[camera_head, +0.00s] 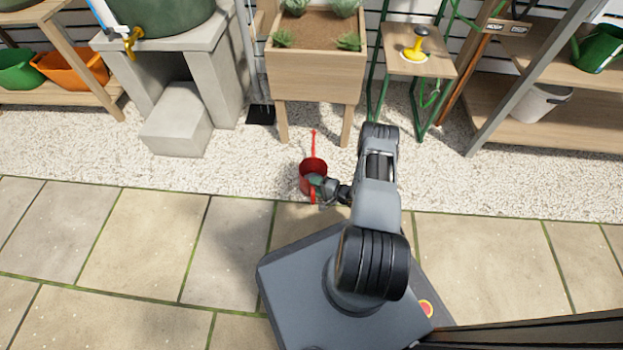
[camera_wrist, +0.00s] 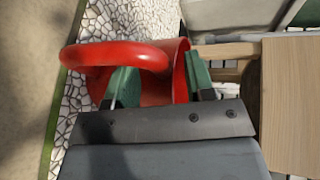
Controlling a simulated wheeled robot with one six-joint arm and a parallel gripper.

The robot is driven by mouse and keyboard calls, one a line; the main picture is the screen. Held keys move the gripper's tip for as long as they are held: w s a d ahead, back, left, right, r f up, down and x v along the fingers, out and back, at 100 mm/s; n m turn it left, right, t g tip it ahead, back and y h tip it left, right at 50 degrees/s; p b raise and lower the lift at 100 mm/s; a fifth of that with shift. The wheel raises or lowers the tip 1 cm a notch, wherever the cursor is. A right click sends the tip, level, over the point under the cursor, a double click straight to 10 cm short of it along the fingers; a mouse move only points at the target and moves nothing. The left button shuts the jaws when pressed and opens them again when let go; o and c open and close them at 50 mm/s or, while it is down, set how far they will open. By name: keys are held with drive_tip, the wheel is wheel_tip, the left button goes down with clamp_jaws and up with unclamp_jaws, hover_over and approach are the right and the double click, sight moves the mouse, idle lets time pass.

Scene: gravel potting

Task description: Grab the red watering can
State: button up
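The red watering can (camera_head: 308,178) stands on the pale gravel near the paving edge, its thin spout pointing toward the planter. In the wrist view the can (camera_wrist: 158,92) fills the upper middle, with its thick handle loop at the upper left. My gripper (camera_head: 321,187) is right at the can. In the wrist view its two green fingers (camera_wrist: 162,84) are spread apart. The left finger overlaps the can's body, its tip close under the handle loop. The right finger is just beyond the can's right edge. Whether either finger touches the can is unclear.
A wooden planter (camera_head: 312,78) stands on legs behind the can. A concrete block (camera_head: 177,120) lies to the left, a small green-legged table (camera_head: 420,62) to the right, and shelving (camera_head: 560,112) at the far right.

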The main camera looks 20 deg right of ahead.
clamp_jaws()
idle(1.1)
